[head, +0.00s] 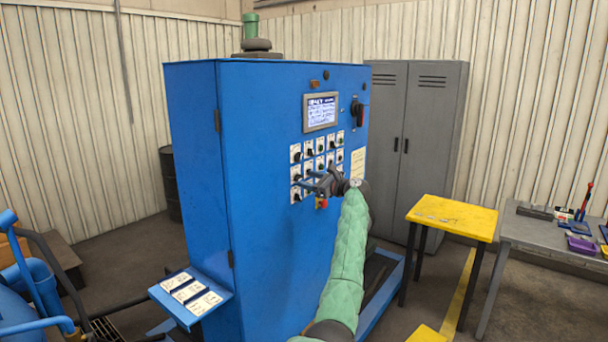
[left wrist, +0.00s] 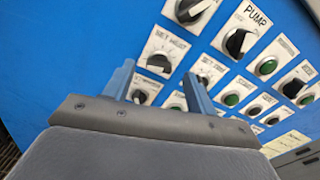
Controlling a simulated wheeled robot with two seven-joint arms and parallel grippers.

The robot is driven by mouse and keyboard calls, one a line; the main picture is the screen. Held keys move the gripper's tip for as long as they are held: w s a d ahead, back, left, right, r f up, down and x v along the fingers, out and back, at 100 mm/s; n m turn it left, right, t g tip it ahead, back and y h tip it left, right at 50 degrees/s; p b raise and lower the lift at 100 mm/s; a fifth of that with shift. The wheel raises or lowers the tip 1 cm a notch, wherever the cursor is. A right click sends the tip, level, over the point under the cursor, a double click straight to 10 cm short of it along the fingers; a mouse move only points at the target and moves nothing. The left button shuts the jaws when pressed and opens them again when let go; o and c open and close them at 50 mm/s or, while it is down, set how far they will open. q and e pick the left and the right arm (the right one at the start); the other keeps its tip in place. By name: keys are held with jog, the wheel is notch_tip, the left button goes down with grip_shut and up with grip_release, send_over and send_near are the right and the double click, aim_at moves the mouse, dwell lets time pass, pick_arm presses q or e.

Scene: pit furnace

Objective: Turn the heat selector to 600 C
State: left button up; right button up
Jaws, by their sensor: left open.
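The blue furnace cabinet (head: 285,235) carries rows of black rotary knobs and green buttons below a lit screen (head: 321,111). My left gripper (head: 306,178) is at the lower left of this control field, its fingers pointing at the panel. In the left wrist view its two blue fingers (left wrist: 158,72) are apart. A black knob with a white pointer (left wrist: 159,64) shows between and just past the fingertips. I see no clear 600 mark. Whether the fingers touch the knob, I cannot tell. My right gripper is out of view.
A knob labelled PUMP (left wrist: 239,42) and several green buttons sit close by. A red-and-black switch (head: 358,112) is at the cabinet's upper right. A grey locker (head: 425,140), a yellow table (head: 452,216) and a grey workbench (head: 545,236) stand to the right.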

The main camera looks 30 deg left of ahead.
aim_at(298, 178)
pick_arm(q)
jog(key=shift+w+a+f+p, duration=0.15)
jog(key=shift+a+p, duration=0.5)
jog(key=shift+a, duration=0.75)
jog(key=shift+c, duration=0.3)
jog(key=c, duration=0.9)
